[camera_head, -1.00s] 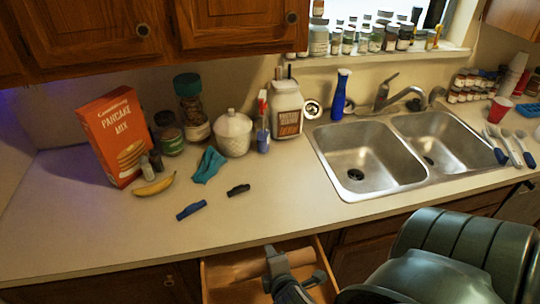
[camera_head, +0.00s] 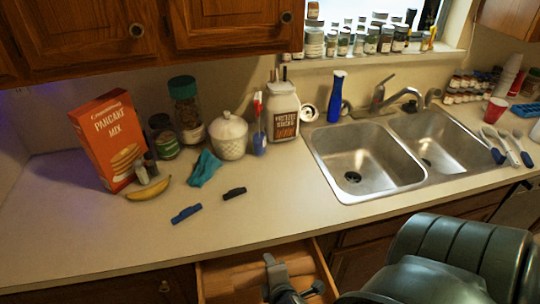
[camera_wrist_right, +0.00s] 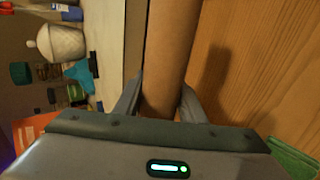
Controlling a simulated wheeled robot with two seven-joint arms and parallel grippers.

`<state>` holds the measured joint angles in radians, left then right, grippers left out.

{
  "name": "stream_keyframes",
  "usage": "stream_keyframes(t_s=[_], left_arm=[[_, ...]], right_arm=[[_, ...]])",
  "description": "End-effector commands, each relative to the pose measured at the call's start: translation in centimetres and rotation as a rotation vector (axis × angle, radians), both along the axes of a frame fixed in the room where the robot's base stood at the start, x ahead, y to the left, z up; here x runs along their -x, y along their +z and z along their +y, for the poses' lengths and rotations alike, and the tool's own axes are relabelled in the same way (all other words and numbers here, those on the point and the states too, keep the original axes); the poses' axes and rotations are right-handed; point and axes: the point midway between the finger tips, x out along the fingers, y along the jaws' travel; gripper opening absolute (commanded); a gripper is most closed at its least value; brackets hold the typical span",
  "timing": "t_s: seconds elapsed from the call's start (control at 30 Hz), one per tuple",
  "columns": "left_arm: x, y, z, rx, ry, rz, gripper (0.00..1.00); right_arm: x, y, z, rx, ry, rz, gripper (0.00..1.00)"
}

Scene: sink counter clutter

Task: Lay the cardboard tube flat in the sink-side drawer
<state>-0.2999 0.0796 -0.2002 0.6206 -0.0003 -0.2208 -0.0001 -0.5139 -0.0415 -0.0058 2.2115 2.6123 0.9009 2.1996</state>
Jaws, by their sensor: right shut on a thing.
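The brown cardboard tube (camera_head: 238,281) lies sideways and roughly level within the open wooden drawer (camera_head: 202,284), below the counter's front edge. My right gripper (camera_head: 279,276) is over the drawer and shut on the tube. In the right wrist view the tube (camera_wrist_right: 172,55) runs between the two fingers of the gripper (camera_wrist_right: 160,108), beside a wooden surface. I cannot tell whether the tube touches the drawer floor. My left gripper is in neither view.
The counter edge borders the drawer at the back. A blue clip (camera_head: 187,213), a black clip (camera_head: 234,193), a banana (camera_head: 149,188) and a teal cloth (camera_head: 205,168) lie on the counter. The double sink (camera_head: 367,153) is at the right.

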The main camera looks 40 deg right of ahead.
Motion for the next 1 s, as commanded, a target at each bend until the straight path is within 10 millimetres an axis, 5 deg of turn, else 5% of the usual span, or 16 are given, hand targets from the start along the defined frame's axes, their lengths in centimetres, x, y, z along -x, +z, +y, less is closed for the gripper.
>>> stream_keyframes(t_s=[1.0], left_arm=[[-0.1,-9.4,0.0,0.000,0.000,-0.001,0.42]], right_arm=[[0.0,-10.5,0.0,0.000,0.001,0.001,0.16]])
